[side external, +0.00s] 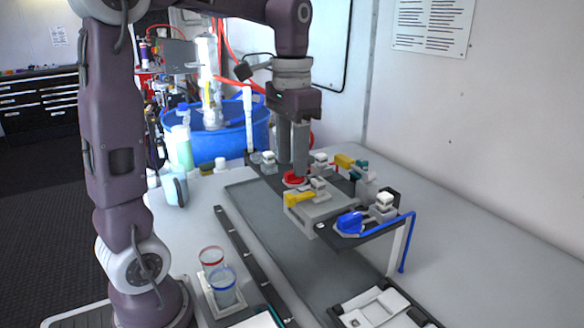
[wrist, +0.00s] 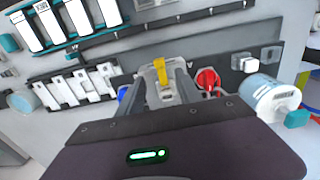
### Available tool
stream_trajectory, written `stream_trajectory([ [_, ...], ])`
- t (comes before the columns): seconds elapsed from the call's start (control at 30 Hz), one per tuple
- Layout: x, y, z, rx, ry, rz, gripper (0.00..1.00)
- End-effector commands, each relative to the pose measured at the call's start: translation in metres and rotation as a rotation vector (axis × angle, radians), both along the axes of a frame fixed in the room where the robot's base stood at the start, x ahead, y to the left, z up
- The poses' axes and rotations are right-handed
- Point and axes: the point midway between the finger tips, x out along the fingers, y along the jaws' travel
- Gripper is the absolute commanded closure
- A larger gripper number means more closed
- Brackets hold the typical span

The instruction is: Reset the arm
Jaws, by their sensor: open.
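My gripper (side external: 293,160) points straight down over the dark bench fixture (side external: 262,210). Its two grey fingers are apart, with nothing seen between them in the side view. The fingertips are close to a red knob (side external: 294,180); I cannot tell if they touch it. In the wrist view my gripper (wrist: 163,80) is open, with a yellow lever (wrist: 160,70) showing between the fingers, beyond them. The red knob (wrist: 208,80) is right of the fingers there, and a blue knob (wrist: 123,94) is partly hidden at left. The blue knob also shows in the side view (side external: 350,222).
A yellow lever (side external: 300,198) and several white-topped fittings stand around my gripper. A blue tub (side external: 230,145) is behind, and two cups (side external: 222,285) stand in front. The bench's right side is clear.

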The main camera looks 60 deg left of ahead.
Motion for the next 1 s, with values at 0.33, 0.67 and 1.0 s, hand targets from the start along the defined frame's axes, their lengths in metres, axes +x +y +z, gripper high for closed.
stream_trajectory([
  [0.33,-0.004,-0.004,0.001,0.003,-0.011,-0.002,0.58],
  [0.67,-0.118,-0.086,-0.013,0.022,-0.388,-0.007,0.58],
  [1.0,-0.144,-0.097,-0.033,-0.002,-0.489,0.0,0.58],
])
